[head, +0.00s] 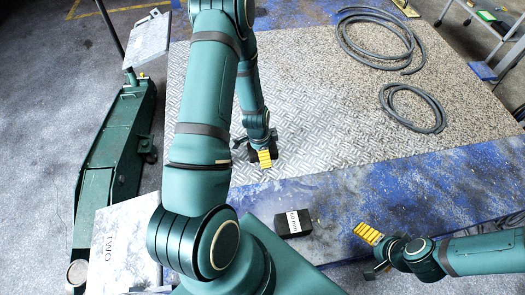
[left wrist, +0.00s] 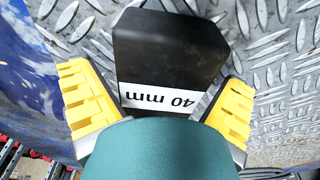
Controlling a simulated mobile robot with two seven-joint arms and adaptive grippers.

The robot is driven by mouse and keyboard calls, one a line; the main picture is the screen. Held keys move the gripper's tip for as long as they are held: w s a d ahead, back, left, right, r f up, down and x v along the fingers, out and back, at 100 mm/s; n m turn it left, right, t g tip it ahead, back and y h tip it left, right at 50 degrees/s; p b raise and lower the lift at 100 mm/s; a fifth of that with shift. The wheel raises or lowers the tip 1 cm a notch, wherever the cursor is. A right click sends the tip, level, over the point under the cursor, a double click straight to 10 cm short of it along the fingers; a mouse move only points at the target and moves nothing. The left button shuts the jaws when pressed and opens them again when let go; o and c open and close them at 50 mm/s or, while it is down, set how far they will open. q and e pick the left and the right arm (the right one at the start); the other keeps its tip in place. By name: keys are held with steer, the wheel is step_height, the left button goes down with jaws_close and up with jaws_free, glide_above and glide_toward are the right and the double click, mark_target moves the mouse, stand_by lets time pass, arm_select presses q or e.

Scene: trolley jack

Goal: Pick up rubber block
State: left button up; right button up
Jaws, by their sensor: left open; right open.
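A black rubber block (left wrist: 170,55) with a white label reading 40 mm lies on silver tread plate in the left wrist view. My left gripper (left wrist: 158,105) is open, with one yellow-padded finger on each side of the block's labelled end. I cannot tell whether the pads touch it. In the head view my left gripper (head: 262,155) is low over the plate and mostly hides that block. A second black block (head: 293,222) with a white label lies on the blue floor strip, between my two grippers. My right gripper (head: 371,253) is open and empty to its right.
A green trolley jack (head: 112,145) stands at the left. A grey plate marked TWO (head: 118,245) is at lower left. Coiled hoses (head: 345,40) lie at the upper right, and a trolley (head: 490,22) stands beyond. The middle of the tread plate is clear.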

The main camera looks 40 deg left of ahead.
arm_select(q)
steer(key=c, duration=1.3)
steer(key=shift+r, duration=0.1)
steer(key=shift+r, duration=0.1)
